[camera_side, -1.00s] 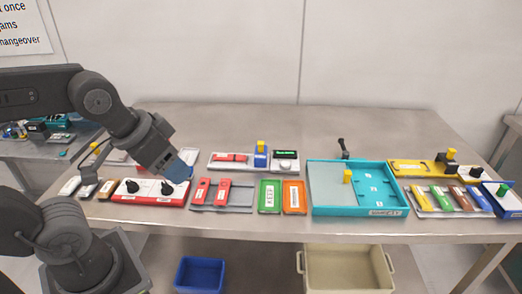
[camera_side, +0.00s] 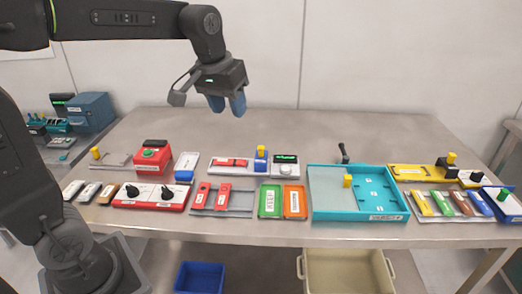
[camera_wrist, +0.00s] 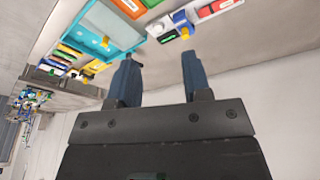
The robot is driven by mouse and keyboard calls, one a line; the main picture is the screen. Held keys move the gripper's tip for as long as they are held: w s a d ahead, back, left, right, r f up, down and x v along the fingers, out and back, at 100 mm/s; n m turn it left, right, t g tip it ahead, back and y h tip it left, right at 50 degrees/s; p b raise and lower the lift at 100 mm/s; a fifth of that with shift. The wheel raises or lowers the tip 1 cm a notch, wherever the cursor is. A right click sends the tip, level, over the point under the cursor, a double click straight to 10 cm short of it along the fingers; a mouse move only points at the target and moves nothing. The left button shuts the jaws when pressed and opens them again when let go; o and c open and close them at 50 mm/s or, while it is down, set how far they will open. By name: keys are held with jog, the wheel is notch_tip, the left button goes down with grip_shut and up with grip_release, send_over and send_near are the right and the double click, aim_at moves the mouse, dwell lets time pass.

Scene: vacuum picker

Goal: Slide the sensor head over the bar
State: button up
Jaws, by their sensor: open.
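A pale tray (camera_side: 217,168) lies at the back middle of the table in the side view. On it are a red bar (camera_side: 231,162) at the left and a blue block with a yellow knob (camera_side: 261,160), which looks like the sensor head, right of the bar. A box with a dark, green-lit display (camera_side: 286,158) stands right of the block. My gripper (camera_side: 227,104) is open and empty, high above and behind the tray. In the wrist view the two blue fingers of my gripper (camera_wrist: 160,76) are apart; the blue block (camera_wrist: 181,18) and red bar (camera_wrist: 219,6) show beyond them.
A teal tray (camera_side: 312,205) stands at the right, with a black lever (camera_side: 343,149) behind it. The back of the table is largely clear.

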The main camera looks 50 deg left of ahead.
jog(key=w+a+f+n+g, duration=0.25)
jog(key=w+a, duration=0.25)
jog(key=w, duration=0.5)
jog(key=n, duration=0.3)
send_over(261, 148)
notch_tip(261, 148, down, 9)
jog(key=shift+m+g, duration=0.25)
jog(key=shift+g, duration=0.1)
notch_tip(261, 148, down, 13)
jog(key=shift+r, duration=0.1)
jog(key=shift+c, duration=0.2)
grip_shut()
